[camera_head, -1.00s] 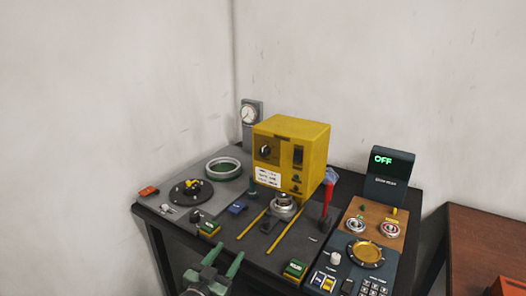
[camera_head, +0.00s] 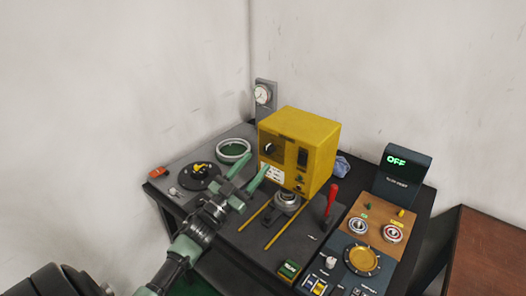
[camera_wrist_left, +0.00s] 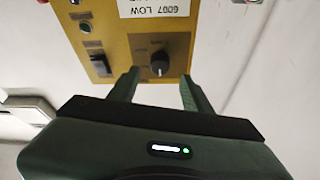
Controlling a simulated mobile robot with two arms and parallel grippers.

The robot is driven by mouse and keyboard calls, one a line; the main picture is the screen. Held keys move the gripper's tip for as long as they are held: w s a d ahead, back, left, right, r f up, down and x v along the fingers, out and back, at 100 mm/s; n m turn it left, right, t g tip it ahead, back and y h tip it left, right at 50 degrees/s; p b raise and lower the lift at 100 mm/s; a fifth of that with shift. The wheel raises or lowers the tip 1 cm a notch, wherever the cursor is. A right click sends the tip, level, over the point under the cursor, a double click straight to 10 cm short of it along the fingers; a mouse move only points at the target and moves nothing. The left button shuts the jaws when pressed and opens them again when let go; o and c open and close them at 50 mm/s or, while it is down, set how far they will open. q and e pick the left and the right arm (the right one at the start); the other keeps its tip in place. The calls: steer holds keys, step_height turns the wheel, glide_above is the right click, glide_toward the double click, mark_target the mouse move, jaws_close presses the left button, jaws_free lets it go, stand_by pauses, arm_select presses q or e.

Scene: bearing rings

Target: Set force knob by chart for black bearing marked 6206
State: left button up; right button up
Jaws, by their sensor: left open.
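The yellow press box (camera_head: 306,150) stands on the dark workbench. Its black force knob (camera_head: 270,148) is on the front face, with the white chart (camera_head: 272,174) below it. The knob also shows in the left wrist view (camera_wrist_left: 159,63); there the chart (camera_wrist_left: 153,9) is upside down and cut off, with "6007 LOW" legible. My left gripper (camera_head: 252,169) is open and empty before the panel, its fingertips spread to either side of the knob and apparently short of it. A bearing (camera_head: 287,198) sits below the press; its marking is unreadable. My right gripper is not in view.
A red-handled lever (camera_head: 331,198) stands right of the press. Two rings (camera_head: 357,226) (camera_head: 392,233) lie on a brown board. A display (camera_head: 402,163) reads OFF. A black round fixture (camera_head: 200,177) and a green-centred ring (camera_head: 233,151) lie left of the press.

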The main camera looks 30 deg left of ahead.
mark_target(267, 152)
arm_select(q)
steer(key=x, duration=0.4)
steer(key=shift+w+f+p, duration=0.15)
steer(key=shift+f+p, duration=0.05)
steer(key=shift+p, duration=0.15)
jaws_close()
